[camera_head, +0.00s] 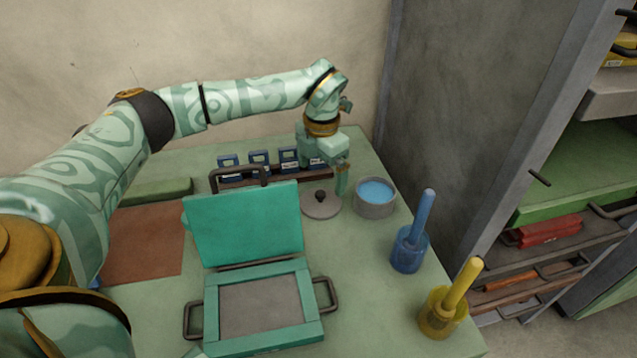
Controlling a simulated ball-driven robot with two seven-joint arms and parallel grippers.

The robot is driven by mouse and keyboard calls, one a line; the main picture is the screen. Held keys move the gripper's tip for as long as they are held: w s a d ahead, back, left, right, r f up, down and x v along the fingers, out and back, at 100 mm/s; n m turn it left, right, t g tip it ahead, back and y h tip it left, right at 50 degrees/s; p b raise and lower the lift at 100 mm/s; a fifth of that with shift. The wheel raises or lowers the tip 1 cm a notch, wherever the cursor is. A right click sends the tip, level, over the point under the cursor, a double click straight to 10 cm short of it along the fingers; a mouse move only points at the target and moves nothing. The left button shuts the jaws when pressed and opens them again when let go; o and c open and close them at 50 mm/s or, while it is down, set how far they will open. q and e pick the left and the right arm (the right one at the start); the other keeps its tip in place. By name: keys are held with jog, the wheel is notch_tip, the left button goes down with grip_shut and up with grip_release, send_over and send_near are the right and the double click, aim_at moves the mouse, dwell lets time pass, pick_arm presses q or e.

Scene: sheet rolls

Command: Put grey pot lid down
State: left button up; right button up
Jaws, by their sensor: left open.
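The grey pot lid (322,208) with its dark knob lies flat on the green table, in front of and below my left gripper. The grey pot (376,208), holding blue contents, stands just to the right of the lid, uncovered. My left gripper (324,176) points down above the far side of the lid. It is open, and I see nothing held between its fingers. One finger shows clearly near the lid's far right edge; whether it touches the lid I cannot tell.
A teal hinged frame (245,225) stands open at the table's middle. A blue cup with a handle (409,249) and a yellow one (438,318) stand along the right edge. Blue labelled blocks (259,162) line the back. A brown mat (145,245) lies left. Shelves (585,170) stand right.

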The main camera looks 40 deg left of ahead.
aim_at(321, 192)
pick_arm(q)
notch_tip(321, 192, up, 5)
jog(key=shift+p, duration=0.65)
